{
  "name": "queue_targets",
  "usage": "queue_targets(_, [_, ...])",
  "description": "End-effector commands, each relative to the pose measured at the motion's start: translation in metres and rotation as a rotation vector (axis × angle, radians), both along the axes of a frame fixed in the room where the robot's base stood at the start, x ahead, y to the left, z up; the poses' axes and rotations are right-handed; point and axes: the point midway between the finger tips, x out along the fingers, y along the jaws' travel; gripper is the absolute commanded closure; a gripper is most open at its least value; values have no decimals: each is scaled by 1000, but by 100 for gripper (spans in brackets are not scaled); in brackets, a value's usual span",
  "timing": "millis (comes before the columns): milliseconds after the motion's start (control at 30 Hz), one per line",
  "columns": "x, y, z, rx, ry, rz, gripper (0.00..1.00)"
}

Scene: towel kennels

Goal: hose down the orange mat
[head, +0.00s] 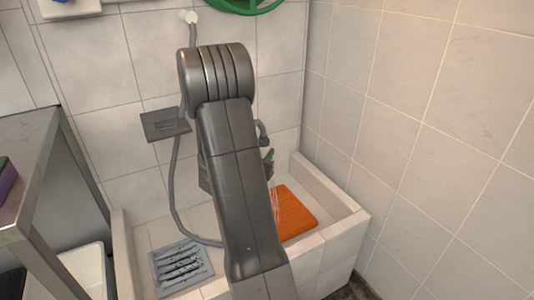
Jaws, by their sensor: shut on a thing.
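The orange mat (296,211) lies flat in the right part of a tiled basin (339,222); its left side is hidden behind my arm. My gripper (266,167) is mostly hidden behind my arm, above the mat's left back side. It is shut on the spray nozzle, of which a small green part (270,156) shows. Thin pale streaks of water (275,204) run down onto the mat's left part. The grey hose (174,190) hangs from a wall fitting, loops down into the basin and passes behind my arm.
A slotted grey drain grate (181,266) lies at the basin's front left. A small grey wall shelf (165,125) sits above the basin. A metal table (30,150) stands at the left, a white bin (84,270) beside it. A green reel (245,5) is on the back wall.

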Motion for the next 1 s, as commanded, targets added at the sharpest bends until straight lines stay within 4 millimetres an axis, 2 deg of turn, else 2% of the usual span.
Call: queue_targets(1000, [-24, 37, 1, 0, -3, 1, 100])
